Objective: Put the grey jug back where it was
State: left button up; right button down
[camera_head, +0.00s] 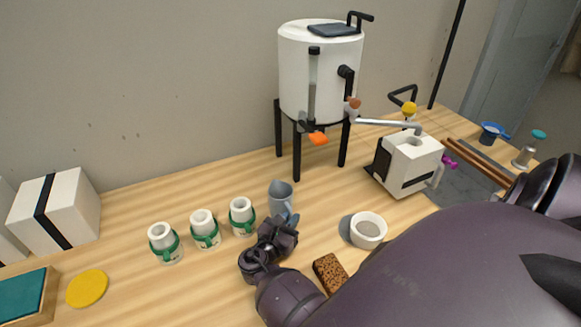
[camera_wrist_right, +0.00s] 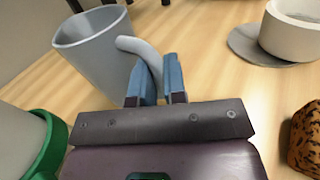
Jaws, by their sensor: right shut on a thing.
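The grey jug (camera_head: 280,190) is upright at the middle of the wooden table, to the right of a row of white cups with green bands. It also shows in the right wrist view (camera_wrist_right: 92,52), with its handle (camera_wrist_right: 140,48) toward me. My right gripper (camera_head: 290,219) is shut on that handle; the blue fingers (camera_wrist_right: 157,84) are on either side of it in the wrist view. I cannot tell whether the jug's base touches the table. My left gripper is not in view.
White cups with green bands (camera_head: 203,229) stand close to the left of the jug. A white bowl (camera_head: 368,231) and a brown speckled block (camera_head: 331,272) are to the right. A white tank on black legs (camera_head: 321,72) stands behind.

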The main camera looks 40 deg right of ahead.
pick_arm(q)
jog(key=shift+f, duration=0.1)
pick_arm(e)
jog(key=shift+f, duration=0.1)
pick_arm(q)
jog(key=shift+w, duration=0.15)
pick_arm(e)
jog(key=c, duration=1.2)
grip_release()
jog(key=shift+o, duration=0.2)
